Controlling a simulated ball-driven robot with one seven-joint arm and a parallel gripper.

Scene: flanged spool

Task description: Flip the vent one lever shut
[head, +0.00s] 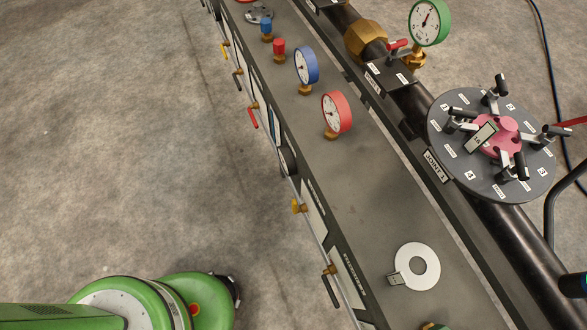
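Small levers sit on a thin pipe along the bench's front side. A yellow-handled lever (297,207) and a black-handled lever (328,285) are at the near end. A red-handled lever (253,118), a black one (238,82) and another yellow one (225,50) are farther along. Their tags are too small to read, so I cannot tell which is vent one. Another red-handled valve lever (397,45) is on the black pipe behind. My green arm shows at the lower left, apart from the bench. My gripper is not in view.
The grey bench (365,190) carries a red gauge (337,112), a blue gauge (306,66), red and blue caps and a white ring (417,266). The concrete floor (120,150) at left is clear.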

